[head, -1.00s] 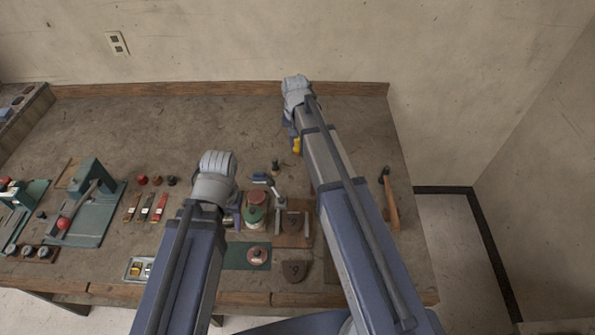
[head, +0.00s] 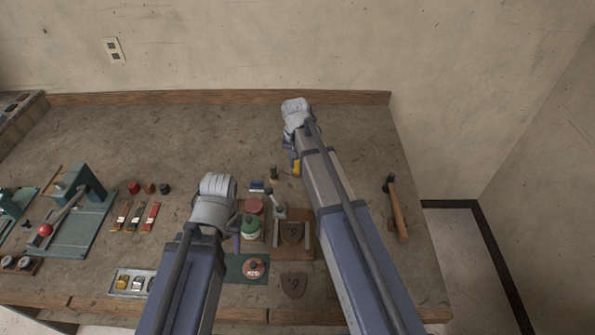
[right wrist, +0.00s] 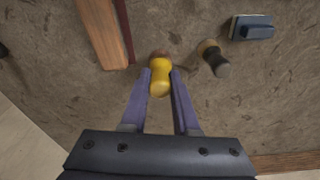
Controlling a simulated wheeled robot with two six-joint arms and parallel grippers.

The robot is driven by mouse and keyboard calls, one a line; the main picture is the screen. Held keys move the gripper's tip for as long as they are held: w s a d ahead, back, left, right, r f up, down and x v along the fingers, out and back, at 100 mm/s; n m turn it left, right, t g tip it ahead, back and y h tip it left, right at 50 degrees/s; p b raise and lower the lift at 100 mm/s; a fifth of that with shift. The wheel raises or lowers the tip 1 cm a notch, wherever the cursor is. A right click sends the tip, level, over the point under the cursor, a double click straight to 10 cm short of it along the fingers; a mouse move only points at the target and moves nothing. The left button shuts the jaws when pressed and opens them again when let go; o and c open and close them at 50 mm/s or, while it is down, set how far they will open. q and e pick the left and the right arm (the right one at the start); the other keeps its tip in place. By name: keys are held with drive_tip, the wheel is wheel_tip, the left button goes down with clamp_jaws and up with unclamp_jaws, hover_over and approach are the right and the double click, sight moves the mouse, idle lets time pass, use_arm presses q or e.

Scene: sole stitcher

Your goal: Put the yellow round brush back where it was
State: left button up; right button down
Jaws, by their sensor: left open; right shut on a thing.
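The yellow round brush (right wrist: 160,80) is held between the fingertips of my right gripper (right wrist: 160,74) in the right wrist view. Its brownish end points away from the gripper; whether it touches the table is unclear. In the head view the yellow brush (head: 297,168) shows beside my right arm, whose wrist hides most of the gripper. A dark round brush (right wrist: 213,60) stands just right of it in the wrist view, apart from it; it also shows in the head view (head: 273,174).
A blue block (right wrist: 252,28) lies beyond the dark brush. A wooden board (head: 306,246) lies near my right arm, and a hammer (head: 397,208) lies at the right. A green press (head: 80,185) stands left. The table's back is clear.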

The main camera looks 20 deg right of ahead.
sight(298, 168)
use_arm(q)
wheel_tip(298, 168, down, 3)
drive_tip(key=shift+f+b, duration=0.1)
drive_tip(key=shift+b, duration=1.1)
use_arm(e)
wheel_tip(298, 168, down, 3)
drive_tip(key=shift+f, duration=0.1)
use_arm(q)
drive_tip(key=shift+f, duration=0.1)
use_arm(e)
drive_tip(key=c, duration=1.1)
unclamp_jaws()
drive_tip(key=shift+f, duration=0.1)
drive_tip(key=o, duration=0.4)
drive_tip(key=shift+o, duration=0.2)
